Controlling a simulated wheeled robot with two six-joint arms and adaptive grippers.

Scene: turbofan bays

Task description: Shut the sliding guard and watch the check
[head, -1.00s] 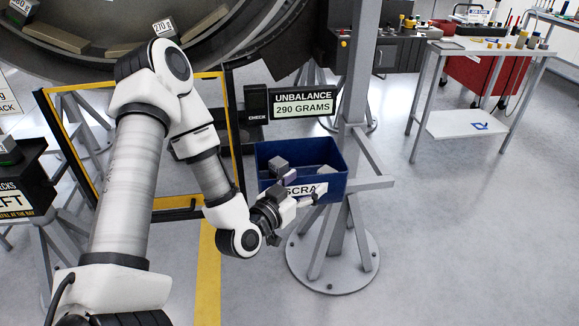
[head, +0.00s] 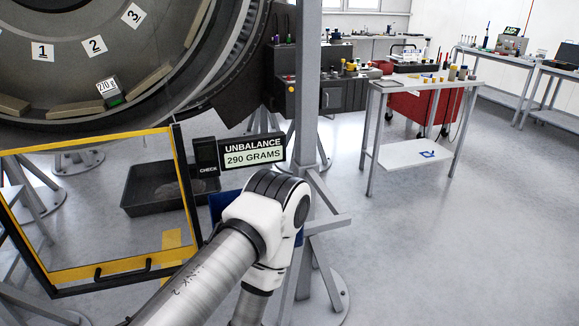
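The sliding guard (head: 176,190) is a clear panel in a yellow and black frame at the left, with two black handles on its lower bar. It stands low, below the big round fan casing (head: 215,75), and the fan's lower inside shows uncovered above it. The check display (head: 253,153) reads "UNBALANCE 290 GRAMS", with a dark box marked CHECK (head: 207,158) on its left. A block labelled 270 g (head: 112,92) sits inside the fan rim near numbers 1, 2 and 3. One of my arms rises from the bottom and bends in front of the post. Neither gripper shows.
A grey post (head: 308,80) with a splayed foot stands right of the display. A blue bin (head: 219,203) is mostly hidden behind my arm. A dark tray (head: 150,190) lies behind the guard. A bench (head: 422,84) stands at the back right. The floor at right is clear.

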